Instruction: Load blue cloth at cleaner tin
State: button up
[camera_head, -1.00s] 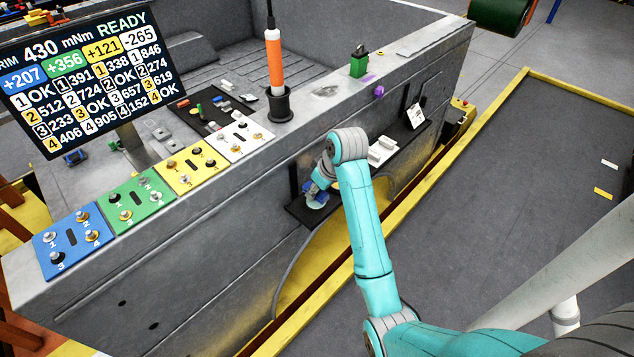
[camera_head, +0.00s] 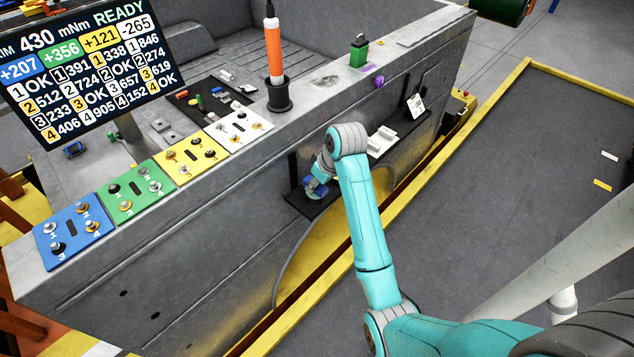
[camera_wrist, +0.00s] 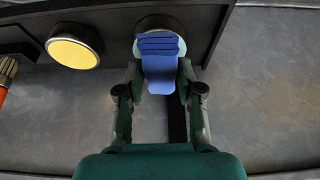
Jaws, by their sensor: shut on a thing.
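My gripper (camera_wrist: 162,82) is shut on a folded blue cloth (camera_wrist: 160,68), which sticks out ahead of its fingers. The cloth's far end lies over a round tin with a pale greenish rim (camera_wrist: 178,27); whether they touch I cannot tell. The cloth hides much of this tin's top. A second round tin with yellow contents (camera_wrist: 72,50) stands to its left. Both are on a dark shelf (camera_wrist: 115,72). In the head view my gripper (camera_head: 316,187) is low at the shelf on the bed's side, mostly hidden by my wrist.
An orange-handled brush (camera_wrist: 5,75) lies at the left edge of the wrist view.

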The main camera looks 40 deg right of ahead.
jog(key=shift+f, duration=0.55)
dwell(0.9)
jog(key=shift+r, duration=0.15)
jog(key=shift+r, duration=3.35)
